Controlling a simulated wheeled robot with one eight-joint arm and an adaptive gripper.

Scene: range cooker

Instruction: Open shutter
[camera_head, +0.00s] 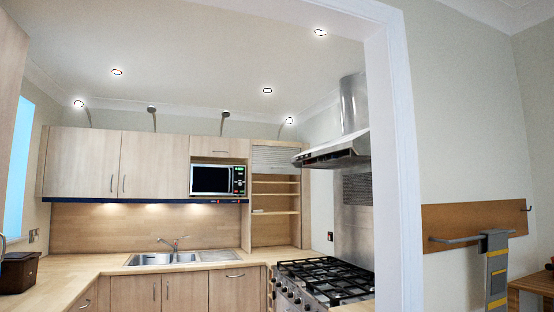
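The shutter (276,158) is a grey slatted roller front at the top of a tall wooden corner cabinet (304,210), right of the microwave. The slats cover only the upper part of the cabinet's opening. Below them the opening is uncovered and shows several shelves (276,195). My gripper is not in view, so its state and its place relative to the shutter cannot be seen.
A gas range cooker (325,278) stands below a metal hood (335,150). A white doorway frame (395,150) stands at right of centre. A sink (150,259) is in the wooden worktop (85,268).

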